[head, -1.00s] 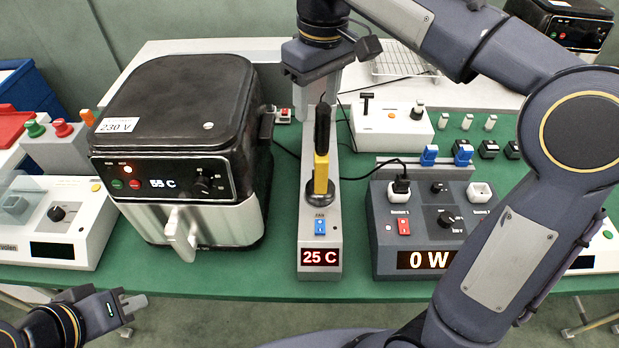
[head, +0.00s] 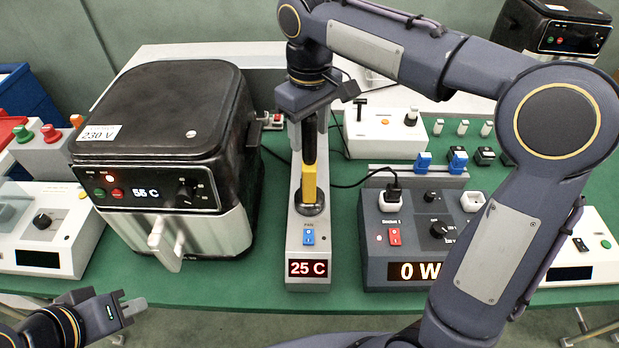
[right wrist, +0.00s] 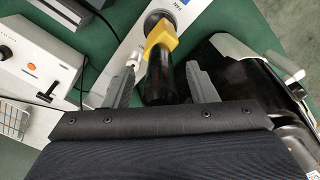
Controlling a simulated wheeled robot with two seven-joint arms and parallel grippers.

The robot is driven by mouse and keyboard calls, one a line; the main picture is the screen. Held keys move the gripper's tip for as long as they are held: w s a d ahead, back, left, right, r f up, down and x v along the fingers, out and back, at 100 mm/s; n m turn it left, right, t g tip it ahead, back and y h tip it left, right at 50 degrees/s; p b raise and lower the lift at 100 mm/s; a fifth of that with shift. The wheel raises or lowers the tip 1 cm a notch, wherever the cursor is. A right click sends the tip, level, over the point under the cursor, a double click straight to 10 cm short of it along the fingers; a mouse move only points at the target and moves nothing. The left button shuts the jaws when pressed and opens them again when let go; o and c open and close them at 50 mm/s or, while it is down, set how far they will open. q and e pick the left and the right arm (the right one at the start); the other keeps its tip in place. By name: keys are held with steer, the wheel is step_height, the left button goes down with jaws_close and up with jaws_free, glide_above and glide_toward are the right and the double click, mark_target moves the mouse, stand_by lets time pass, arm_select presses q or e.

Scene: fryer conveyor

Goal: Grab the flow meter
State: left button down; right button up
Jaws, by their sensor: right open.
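A yellow-and-black handheld instrument (head: 309,187) stands upright in a round black base on a grey stand (head: 307,243) with a red "25 C" display. No label names it as the flow meter. My right gripper (head: 308,135) is above the stand, pointing down, with its fingers on either side of the instrument's black upper part. In the right wrist view, the black handle (right wrist: 160,84) lies between the open fingers (right wrist: 160,84), with a gap visible on both sides. My left gripper (head: 133,307) is at lower left, away from the stand; its opening is unclear.
An air fryer (head: 160,105) showing 55 C stands close left of the stand. A grey power box (head: 410,240) reading 0 W, with a black plug and cable, is close right. A white switch box (head: 385,133) is behind. Green table (head: 215,280) is clear in front.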

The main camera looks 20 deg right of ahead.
steer(key=shift+c, duration=0.4)
jaws_close()
steer(key=shift+r, duration=0.1)
